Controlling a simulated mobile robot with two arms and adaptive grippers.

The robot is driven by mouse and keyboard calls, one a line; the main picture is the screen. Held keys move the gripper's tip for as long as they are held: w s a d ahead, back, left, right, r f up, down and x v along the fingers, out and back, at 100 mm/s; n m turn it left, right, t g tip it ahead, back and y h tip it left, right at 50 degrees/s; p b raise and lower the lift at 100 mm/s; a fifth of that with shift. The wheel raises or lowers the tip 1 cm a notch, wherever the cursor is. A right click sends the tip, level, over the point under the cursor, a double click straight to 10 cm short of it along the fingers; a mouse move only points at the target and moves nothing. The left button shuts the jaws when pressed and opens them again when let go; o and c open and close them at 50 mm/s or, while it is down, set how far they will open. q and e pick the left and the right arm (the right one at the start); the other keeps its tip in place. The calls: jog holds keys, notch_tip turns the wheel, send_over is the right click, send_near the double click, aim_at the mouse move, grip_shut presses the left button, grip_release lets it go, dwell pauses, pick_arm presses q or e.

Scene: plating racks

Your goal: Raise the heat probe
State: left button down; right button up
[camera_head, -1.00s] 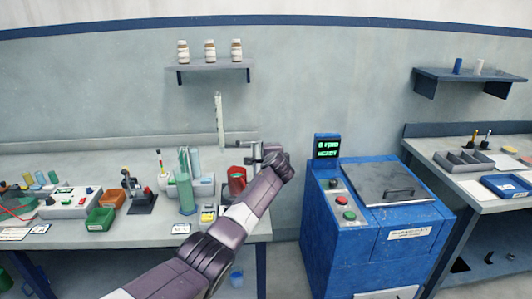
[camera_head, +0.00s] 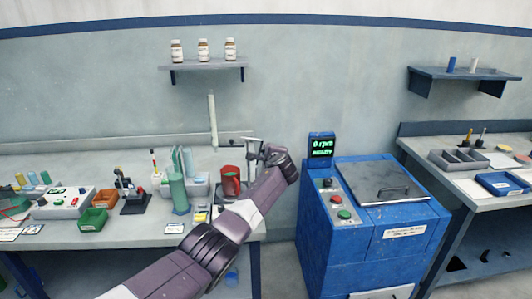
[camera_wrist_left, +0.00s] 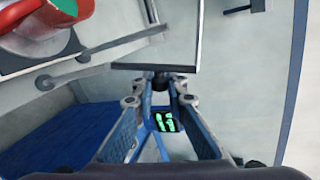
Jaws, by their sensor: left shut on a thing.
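My left gripper (camera_head: 268,152) reaches past the front bench edge, just right of the red beaker (camera_head: 230,180). The left wrist view shows its two fingers (camera_wrist_left: 160,95) shut on a small dark knob-like part at the end of a thin grey frame (camera_wrist_left: 157,66). I take this to be part of the heat probe; its tip is not clear to me. The red beaker, green inside, shows at upper left there (camera_wrist_left: 60,25), apart from the fingers. A tall pale upright post (camera_head: 212,120) stands behind the beaker. My right gripper is not in view.
A blue machine (camera_head: 370,230) with a lit display (camera_head: 321,149) stands right of the bench. Green glassware (camera_head: 178,190), small bins (camera_head: 93,219) and instruments crowd the bench left of the beaker. A wall shelf (camera_head: 203,65) with bottles is above.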

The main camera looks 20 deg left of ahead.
pick_arm(q)
jog(key=c, duration=1.9)
grip_release()
jog(key=shift+d, duration=0.1)
jog(key=v, duration=1.2)
